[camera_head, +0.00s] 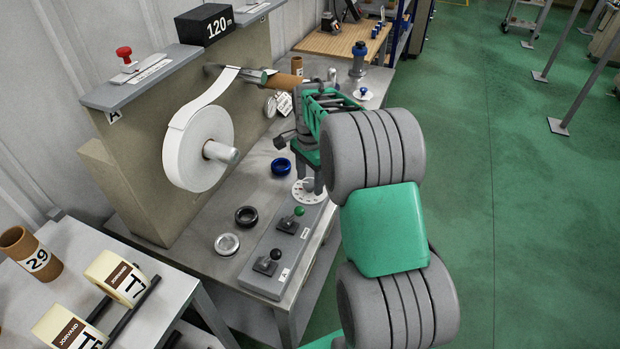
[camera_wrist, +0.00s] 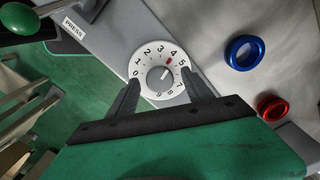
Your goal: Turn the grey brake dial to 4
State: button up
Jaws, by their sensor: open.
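The grey brake dial (camera_wrist: 158,83) sits at the centre of a round white plate with numbers around it in the wrist view. A red mark shows beside the 4. A light pointer line on the knob slants up and right, roughly toward 4 to 5; the exact reading is too small to tell. My gripper (camera_wrist: 160,77) is open, its dark fingers on either side of the dial plate. I cannot tell whether they touch the knob. In the head view, the white dial plate (camera_head: 301,196) is partly hidden beneath my gripper (camera_head: 312,186).
A green-knobbed lever (camera_head: 290,222) and a black-knobbed lever (camera_head: 267,262) stand on the same panel. A blue ring (camera_wrist: 242,53) and a red ring (camera_wrist: 273,108) lie right of the dial in the wrist view. A white roll (camera_head: 194,150) stands left in the head view.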

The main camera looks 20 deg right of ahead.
aim_at(310, 182)
jog(key=shift+r, duration=0.1)
notch_tip(310, 182, up, 8)
jog(key=shift+f+b, duration=0.15)
jog(key=shift+b, duration=0.35)
